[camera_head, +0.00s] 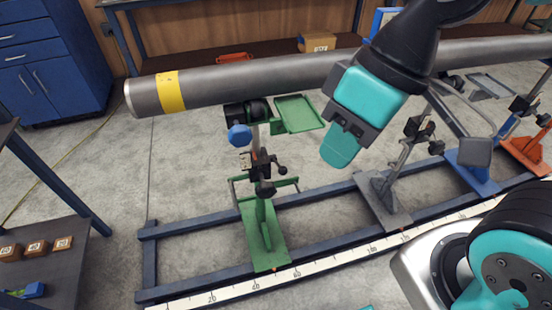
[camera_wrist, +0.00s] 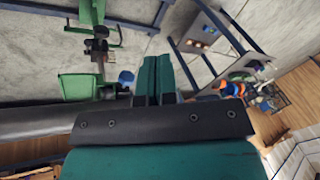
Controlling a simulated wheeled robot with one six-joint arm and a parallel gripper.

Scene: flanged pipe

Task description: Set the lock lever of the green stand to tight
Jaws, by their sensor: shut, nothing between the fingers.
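The green stand (camera_head: 262,235) stands on the blue rail frame under the left part of the pipe. Its post carries dark clamp parts with black knobs (camera_head: 266,188), and a blue knob (camera_head: 239,135) sits higher up. I cannot tell the lock lever's setting. My gripper (camera_head: 340,150) is shut and empty, pointing down to the right of the tray, apart from the stand. Its closed teal fingers (camera_wrist: 158,78) show in the wrist view.
The grey pipe (camera_head: 230,83) with a yellow band spans above the stands. A grey stand (camera_head: 385,195), a blue stand (camera_head: 473,170) and an orange stand (camera_head: 527,150) are to the right. A scale strip (camera_head: 330,262) runs along the front rail. A dark table (camera_head: 60,265) is at left.

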